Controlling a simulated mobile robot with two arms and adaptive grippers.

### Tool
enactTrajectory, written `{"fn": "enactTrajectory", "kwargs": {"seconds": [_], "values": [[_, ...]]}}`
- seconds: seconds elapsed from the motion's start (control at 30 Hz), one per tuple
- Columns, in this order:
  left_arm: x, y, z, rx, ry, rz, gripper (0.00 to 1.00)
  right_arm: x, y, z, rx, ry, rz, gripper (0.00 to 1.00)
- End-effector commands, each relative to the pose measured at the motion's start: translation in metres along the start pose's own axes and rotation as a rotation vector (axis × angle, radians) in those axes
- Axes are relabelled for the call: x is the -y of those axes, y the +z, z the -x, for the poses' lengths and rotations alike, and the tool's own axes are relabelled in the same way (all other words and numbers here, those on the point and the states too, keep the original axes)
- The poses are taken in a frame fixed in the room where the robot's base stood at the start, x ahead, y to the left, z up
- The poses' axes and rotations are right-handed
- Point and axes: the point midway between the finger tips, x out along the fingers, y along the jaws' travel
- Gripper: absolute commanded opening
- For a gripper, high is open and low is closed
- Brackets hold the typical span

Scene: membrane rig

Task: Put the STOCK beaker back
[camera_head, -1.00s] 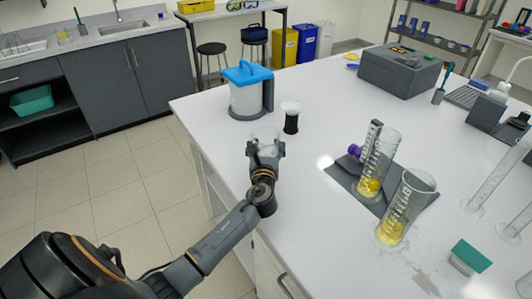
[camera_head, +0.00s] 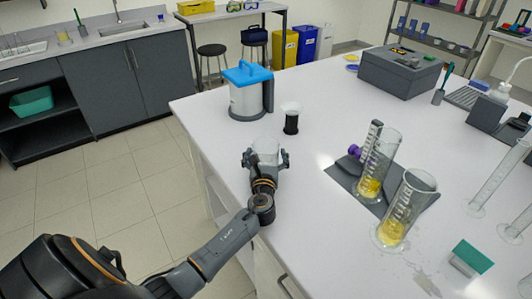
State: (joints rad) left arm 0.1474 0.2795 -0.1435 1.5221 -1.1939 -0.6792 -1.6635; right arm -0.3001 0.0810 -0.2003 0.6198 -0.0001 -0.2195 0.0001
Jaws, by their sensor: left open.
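A small clear beaker (camera_head: 266,146) stands on the white bench near its left edge. Its lower part is hidden by my left gripper (camera_head: 266,157). The gripper is open, with its fingers spread on either side of the beaker and a gap beside it. No label can be read on this beaker. Two tall clear vessels with yellow liquid stand to the right: one (camera_head: 379,165) at the grey plate with a purple knob, the other (camera_head: 407,208) in front of it. I cannot read STOCK on any of them. My right gripper is not in view.
A blue-lidded canister (camera_head: 246,95) and a small black-bodied cup (camera_head: 291,119) stand behind the beaker. The grey rig plate (camera_head: 342,174) lies to the right. A grey box (camera_head: 399,74) is at the back. The bench between beaker and rig is clear.

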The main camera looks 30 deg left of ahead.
Motion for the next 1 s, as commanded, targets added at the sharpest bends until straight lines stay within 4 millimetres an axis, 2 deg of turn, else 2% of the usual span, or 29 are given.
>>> {"fn": "enactTrajectory", "kwargs": {"seconds": [0.17, 0.27, 0.7, 0.83, 1.0], "values": [[0.000, 0.005, 0.000, 0.001, 0.000, 0.000, 0.94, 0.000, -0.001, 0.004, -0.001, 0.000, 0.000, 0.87], [0.000, 0.001, 0.011, -0.001, -0.001, 0.000, 0.94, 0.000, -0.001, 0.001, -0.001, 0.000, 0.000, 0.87], [0.000, 0.001, 0.099, -0.001, -0.001, 0.001, 0.94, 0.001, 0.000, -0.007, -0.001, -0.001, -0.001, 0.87], [0.000, 0.002, 0.114, 0.000, 0.000, 0.002, 0.94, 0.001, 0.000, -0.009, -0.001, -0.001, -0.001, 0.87], [0.000, 0.003, 0.120, 0.001, 0.000, 0.001, 0.94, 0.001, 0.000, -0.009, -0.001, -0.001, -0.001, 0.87]]}}
